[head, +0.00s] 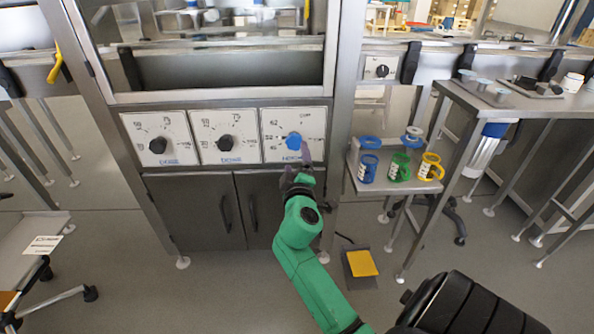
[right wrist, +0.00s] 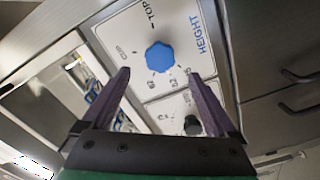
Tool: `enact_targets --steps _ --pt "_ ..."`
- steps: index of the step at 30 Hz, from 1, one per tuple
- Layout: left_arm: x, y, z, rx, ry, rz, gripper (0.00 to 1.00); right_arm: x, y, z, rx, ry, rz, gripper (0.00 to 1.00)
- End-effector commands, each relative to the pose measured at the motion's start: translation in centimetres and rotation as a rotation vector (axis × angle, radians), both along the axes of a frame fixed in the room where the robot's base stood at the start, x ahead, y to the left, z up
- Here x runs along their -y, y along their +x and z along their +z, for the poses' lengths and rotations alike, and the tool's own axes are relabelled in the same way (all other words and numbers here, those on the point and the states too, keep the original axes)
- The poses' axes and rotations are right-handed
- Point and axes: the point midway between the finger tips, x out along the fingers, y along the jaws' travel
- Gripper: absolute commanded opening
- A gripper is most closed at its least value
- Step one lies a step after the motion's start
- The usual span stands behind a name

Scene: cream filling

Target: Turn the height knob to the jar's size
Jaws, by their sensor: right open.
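The blue height knob (head: 293,141) sits on the rightmost of three white dial panels on the steel machine. In the right wrist view the knob (right wrist: 160,57) is on a panel (right wrist: 188,22) lettered HEIGHT, with several marks around it. My right gripper (head: 304,158) is just in front of this panel in the head view. In the right wrist view its two purple fingers (right wrist: 159,76) are apart, with the knob just beyond and between their tips; whether they touch it I cannot tell. The knob's pointer is too small to read. My left gripper is out of view.
Two panels with black knobs (head: 158,145) (head: 225,143) are to the left. A small shelf to the right (head: 397,187) holds blue, green (head: 400,166) and yellow (head: 430,167) ring-shaped holders. A yellow pedal (head: 361,263) lies on the floor. A steel table (head: 520,107) stands at right.

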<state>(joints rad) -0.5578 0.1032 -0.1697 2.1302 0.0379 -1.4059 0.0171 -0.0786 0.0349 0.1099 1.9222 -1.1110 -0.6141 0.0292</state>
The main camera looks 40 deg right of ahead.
Motion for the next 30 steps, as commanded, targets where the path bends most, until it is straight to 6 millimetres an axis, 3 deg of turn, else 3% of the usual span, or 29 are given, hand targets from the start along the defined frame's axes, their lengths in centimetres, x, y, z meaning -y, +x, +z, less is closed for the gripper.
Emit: enact_targets --steps 3,8,25,28,30 --pt "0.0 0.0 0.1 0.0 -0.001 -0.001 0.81 -1.9 -2.6 -0.2 -0.003 0.003 -0.001 0.93" --pt "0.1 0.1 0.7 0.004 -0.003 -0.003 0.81 -3.3 -4.4 -0.1 0.0 0.002 0.0 0.93" --pt "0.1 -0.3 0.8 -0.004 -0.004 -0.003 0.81 -3.5 -4.6 -0.1 -0.001 0.003 -0.001 0.93" --pt "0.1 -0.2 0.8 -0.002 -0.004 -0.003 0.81 -3.3 -5.0 -2.3 -0.035 0.087 -0.008 0.93" --pt "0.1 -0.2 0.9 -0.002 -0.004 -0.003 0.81 -3.3 -5.9 -6.2 -0.106 0.231 -0.02 0.93"
